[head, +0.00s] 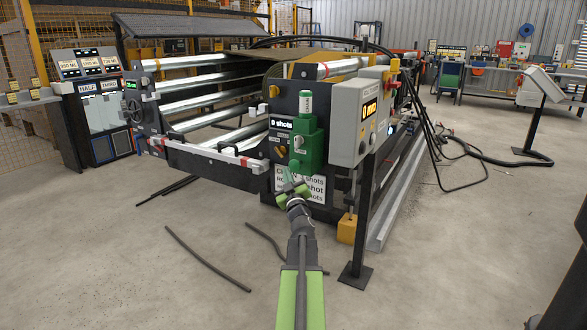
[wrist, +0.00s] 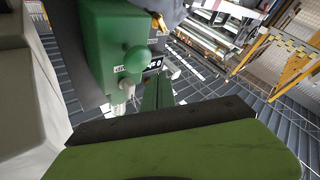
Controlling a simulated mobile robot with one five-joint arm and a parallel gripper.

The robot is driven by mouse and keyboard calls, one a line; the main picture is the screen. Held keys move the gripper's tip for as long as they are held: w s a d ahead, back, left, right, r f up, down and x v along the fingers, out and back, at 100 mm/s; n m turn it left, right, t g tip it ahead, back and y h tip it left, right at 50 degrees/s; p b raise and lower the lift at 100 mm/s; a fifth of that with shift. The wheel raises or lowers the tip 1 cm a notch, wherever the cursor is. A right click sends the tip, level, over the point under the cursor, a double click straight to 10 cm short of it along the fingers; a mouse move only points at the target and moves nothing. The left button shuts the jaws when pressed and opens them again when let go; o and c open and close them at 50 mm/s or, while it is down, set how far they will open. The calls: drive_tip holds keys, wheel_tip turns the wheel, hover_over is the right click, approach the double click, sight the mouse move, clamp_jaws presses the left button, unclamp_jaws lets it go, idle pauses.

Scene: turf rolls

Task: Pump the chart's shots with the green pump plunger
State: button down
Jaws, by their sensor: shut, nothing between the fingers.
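The green pump (head: 308,145) is fixed to the dark end panel of the machine, with a label reading CHAIN above it. The display (head: 282,123) beside it reads 0 shots. A white chart (head: 315,190) below is partly covered by my gripper; "1 shot" is legible on it, other lines are not. My gripper (head: 292,182) is shut and empty, just below the pump and in front of the chart. In the wrist view the green pump (wrist: 105,40) is close, with a rounded green knob (wrist: 137,60), seemingly its plunger, sticking out. My gripper (wrist: 158,92) appears apart from the knob.
A grey control box (head: 360,125) on a dark post (head: 360,225) stands just right of the pump. A yellow block (head: 347,228) sits low beside it. Dark rods (head: 205,258) lie on the floor at left. The front floor is otherwise mostly clear.

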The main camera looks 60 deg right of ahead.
sight(293, 167)
drive_tip(key=shift+d, duration=0.8)
drive_tip(key=shift+d, duration=0.1)
idle(1.4)
drive_tip(key=shift+d, duration=0.3)
drive_tip(key=shift+d, duration=1.35)
idle(1.1)
drive_tip(key=shift+a, duration=1.7)
drive_tip(key=shift+a, duration=0.1)
drive_tip(key=shift+a, duration=2.45)
